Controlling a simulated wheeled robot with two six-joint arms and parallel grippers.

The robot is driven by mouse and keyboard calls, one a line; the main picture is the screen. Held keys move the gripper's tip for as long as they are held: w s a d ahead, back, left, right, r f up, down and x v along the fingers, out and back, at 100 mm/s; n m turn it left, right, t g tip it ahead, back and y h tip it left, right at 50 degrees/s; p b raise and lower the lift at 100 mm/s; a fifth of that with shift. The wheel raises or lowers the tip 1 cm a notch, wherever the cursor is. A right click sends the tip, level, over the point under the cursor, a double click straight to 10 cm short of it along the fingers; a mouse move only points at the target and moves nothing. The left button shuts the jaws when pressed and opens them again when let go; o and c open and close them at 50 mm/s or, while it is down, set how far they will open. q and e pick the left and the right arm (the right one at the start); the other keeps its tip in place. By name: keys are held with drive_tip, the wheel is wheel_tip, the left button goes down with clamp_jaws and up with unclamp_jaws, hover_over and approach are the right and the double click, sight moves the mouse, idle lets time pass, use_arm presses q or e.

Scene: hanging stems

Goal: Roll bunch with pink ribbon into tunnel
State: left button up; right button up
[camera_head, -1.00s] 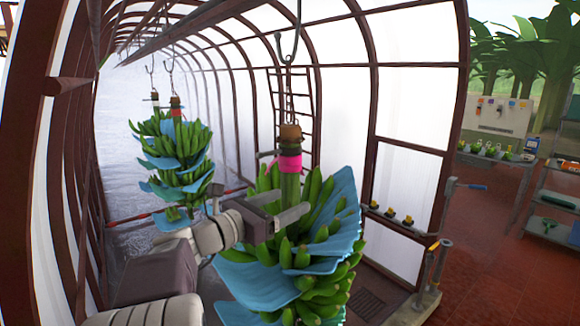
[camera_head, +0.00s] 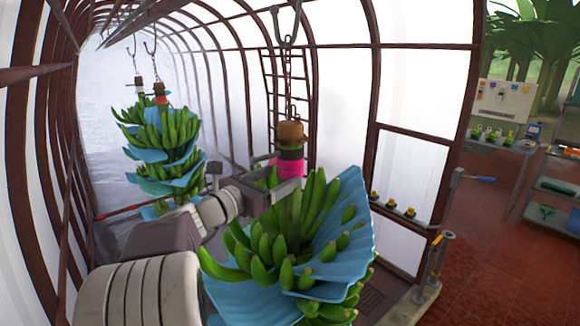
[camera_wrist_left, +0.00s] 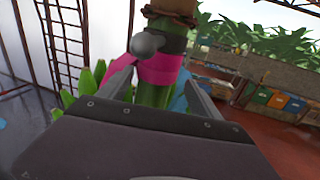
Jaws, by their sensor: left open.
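The bunch with the pink ribbon (camera_head: 290,235) hangs upright, with green bananas and blue sheets between its hands. Its pink ribbon (camera_head: 287,168) wraps the stem below a brown top, and it also shows in the left wrist view (camera_wrist_left: 125,70). My left gripper (camera_head: 268,172) is open at the stem, near the ribbon. In the left wrist view its fingers (camera_wrist_left: 158,88) lie on either side of the stem; contact cannot be told. The tunnel (camera_head: 225,85) has dark red ribs and pale translucent walls. My right gripper is not in view.
Other bunches (camera_head: 165,145) hang deeper in the tunnel at the left. A hook and chain (camera_head: 290,85) carry the near bunch. A ladder-like frame (camera_head: 272,85) stands behind it. Shelves (camera_head: 553,190) and open red floor (camera_head: 485,255) are at the right.

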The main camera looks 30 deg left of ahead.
sight(290, 171)
use_arm(q)
drive_tip(key=w, duration=0.2)
drive_tip(key=w+p, duration=0.1)
drive_tip(key=w, duration=0.3)
drive_tip(key=shift+w+f, duration=0.2)
drive_tip(key=shift+f, duration=0.15)
drive_tip(key=shift+s+d+r, duration=0.2)
drive_tip(key=shift+s+d, duration=0.1)
drive_tip(key=shift+s, duration=0.1)
drive_tip(key=shift+w+a+f, duration=0.1)
drive_tip(key=shift+a, duration=0.05)
clamp_jaws()
